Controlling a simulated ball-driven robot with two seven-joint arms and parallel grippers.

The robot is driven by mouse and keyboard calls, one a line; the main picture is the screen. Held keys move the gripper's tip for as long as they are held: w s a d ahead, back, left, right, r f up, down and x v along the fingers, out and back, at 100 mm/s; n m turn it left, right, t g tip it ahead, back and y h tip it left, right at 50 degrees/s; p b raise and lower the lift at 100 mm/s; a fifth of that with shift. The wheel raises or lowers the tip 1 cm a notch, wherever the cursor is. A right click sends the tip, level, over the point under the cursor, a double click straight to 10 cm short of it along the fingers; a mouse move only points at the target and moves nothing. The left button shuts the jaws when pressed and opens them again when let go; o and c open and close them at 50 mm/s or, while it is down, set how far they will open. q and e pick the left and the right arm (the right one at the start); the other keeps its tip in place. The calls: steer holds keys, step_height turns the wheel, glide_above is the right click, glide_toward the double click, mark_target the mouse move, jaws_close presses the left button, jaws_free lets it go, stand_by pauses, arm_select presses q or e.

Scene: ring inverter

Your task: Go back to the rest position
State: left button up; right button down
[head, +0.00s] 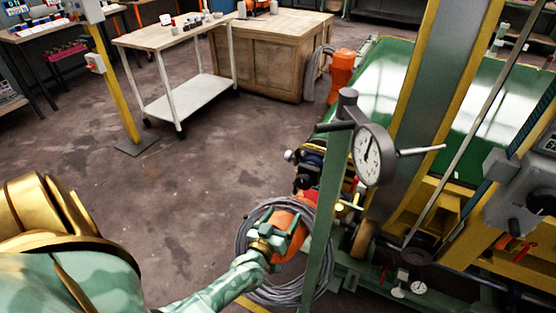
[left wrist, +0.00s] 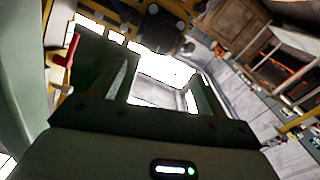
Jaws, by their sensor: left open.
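My left arm comes in from the lower left of the head view. Its green gripper (head: 286,229) is in front of an orange thing and a coil of grey hose (head: 248,270), beside a green upright post (head: 322,215). Whether it touches any of them I cannot tell. In the left wrist view the two dark fingers of the left gripper (left wrist: 163,85) stand apart, with a bright area and a greyish surface seen between them and nothing visibly held. My right gripper is in neither view.
A dial gauge (head: 374,155) with a thin rod stands close by the post. Behind it is a machine with a green bed (head: 385,85) and yellow frame. A white-legged cart (head: 190,98), a wooden crate (head: 268,62) and a yellow post (head: 118,95) stand farther back. Open floor lies left of centre.

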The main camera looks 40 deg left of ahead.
arm_select(q)
steer(key=shift+s+d, duration=0.15)
steer(key=shift+s, duration=0.5)
steer(key=s+d+f+m+g+h, duration=0.25)
steer(key=s+f+g, duration=0.25)
steer(key=s+f, duration=0.45)
steer(key=s+d+f+m+g+h, duration=0.1)
steer(key=s+d+f+m+g, duration=0.3)
steer(key=s+f, duration=0.55)
steer(key=s+d+f+m+g, duration=0.1)
steer(key=s+f+g, duration=0.2)
steer(key=s, duration=0.6)
steer(key=s+f+m+g, duration=0.1)
steer(key=s+f+g, duration=0.1)
steer(key=s, duration=0.8)
steer(key=s+d+f+m+g, duration=0.1)
steer(key=s+f+g, duration=0.2)
steer(key=s, duration=0.6)
steer(key=shift+s+d+f+g, duration=0.25)
steer(key=shift+d+f+g, duration=0.1)
steer(key=shift+f, duration=0.5)
